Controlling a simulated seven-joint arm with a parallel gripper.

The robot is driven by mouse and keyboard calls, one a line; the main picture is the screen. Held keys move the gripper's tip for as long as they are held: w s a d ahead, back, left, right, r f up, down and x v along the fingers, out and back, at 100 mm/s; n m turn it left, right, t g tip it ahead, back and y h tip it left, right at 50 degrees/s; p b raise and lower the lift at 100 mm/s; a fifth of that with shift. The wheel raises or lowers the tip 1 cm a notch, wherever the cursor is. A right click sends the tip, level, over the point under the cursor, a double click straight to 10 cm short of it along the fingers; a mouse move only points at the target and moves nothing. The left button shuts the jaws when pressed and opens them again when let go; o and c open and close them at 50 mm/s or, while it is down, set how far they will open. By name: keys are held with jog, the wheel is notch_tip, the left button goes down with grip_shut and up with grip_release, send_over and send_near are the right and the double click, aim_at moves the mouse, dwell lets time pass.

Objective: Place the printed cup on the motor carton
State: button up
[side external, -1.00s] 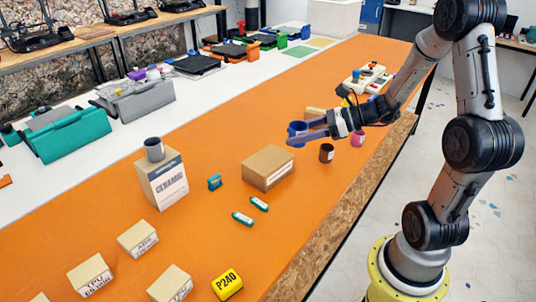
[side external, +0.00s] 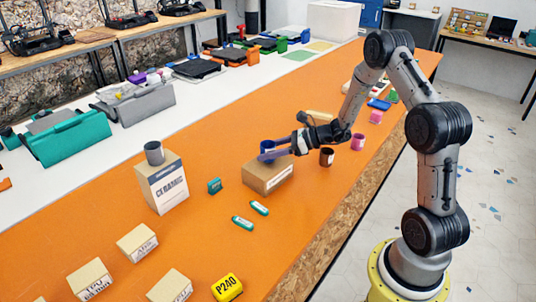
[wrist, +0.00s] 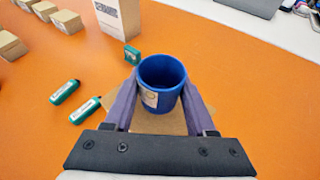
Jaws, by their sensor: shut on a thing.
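The printed cup is a blue cup (side external: 267,150) with a pale label, upright between the two purple fingers of my gripper (side external: 268,156). In the wrist view the blue cup (wrist: 161,82) fills the space between the fingers, and my gripper (wrist: 162,100) is shut on it. The motor carton, a brown cardboard box (side external: 266,178), lies below the cup. In the wrist view the carton (wrist: 160,121) shows under and behind the cup. The cup is over the carton's top; I cannot tell whether they touch.
A dark brown cup (side external: 326,157) and a pink cup (side external: 357,142) stand right of the carton.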

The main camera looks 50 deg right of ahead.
jog(key=shift+f, duration=0.65)
jog(key=shift+f, duration=0.1)
jog(key=o, duration=1.3)
